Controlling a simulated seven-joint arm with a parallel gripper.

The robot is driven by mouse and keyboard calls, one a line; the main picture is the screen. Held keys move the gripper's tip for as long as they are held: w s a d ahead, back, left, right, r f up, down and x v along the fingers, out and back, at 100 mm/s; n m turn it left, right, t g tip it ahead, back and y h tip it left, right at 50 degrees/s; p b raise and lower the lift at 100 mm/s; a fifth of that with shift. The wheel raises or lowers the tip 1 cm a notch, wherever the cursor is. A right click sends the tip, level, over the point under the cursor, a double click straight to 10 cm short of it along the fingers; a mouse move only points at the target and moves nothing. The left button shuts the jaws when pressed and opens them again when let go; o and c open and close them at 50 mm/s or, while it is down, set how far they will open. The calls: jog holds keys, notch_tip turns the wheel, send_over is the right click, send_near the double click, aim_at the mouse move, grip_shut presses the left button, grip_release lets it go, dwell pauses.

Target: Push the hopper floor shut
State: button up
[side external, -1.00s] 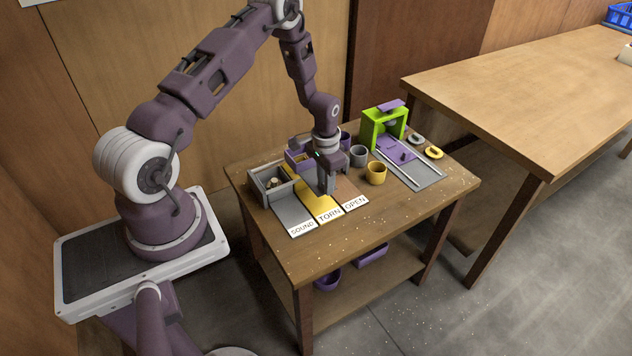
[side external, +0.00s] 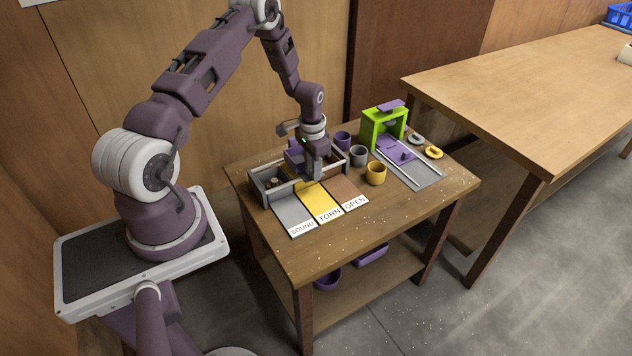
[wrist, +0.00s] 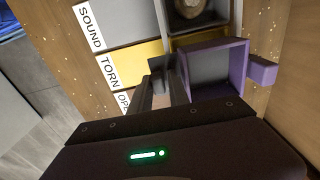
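The green hopper (side external: 371,122) stands at the back right of the small table in the side view. A purple sliding floor plate (side external: 391,147) with small dark marks or a knob lies in front of it, between two pale rails. My gripper (side external: 314,180) is well to the left of the hopper, low over the back of the sorting lanes. In the wrist view its fingers (wrist: 166,75) are beside the near wall of a purple box (wrist: 213,45) with a side handle. Whether they touch or grip that wall, I cannot tell. The hopper is outside the wrist view.
A grey bin (side external: 257,184) stands left of my gripper. SOUND (side external: 290,209), TORN (side external: 316,197) and OPEN (side external: 346,188) lanes lie in front. Purple (side external: 343,141), grey (side external: 358,156) and yellow (side external: 376,174) cups stand between gripper and hopper. Two rings lie right of the hopper.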

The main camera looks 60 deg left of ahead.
jog(key=shift+o, duration=1.3)
jog(key=shift+s+d+f, duration=0.15)
jog(key=shift+s+f, duration=0.5)
jog(key=shift+s, duration=0.1)
jog(key=shift+o, duration=0.3)
jog(key=shift+r, duration=0.4)
jog(key=shift+w+r, duration=0.15)
jog(key=shift+r, duration=0.85)
jog(key=shift+w+r, duration=0.15)
jog(key=shift+r, duration=0.8)
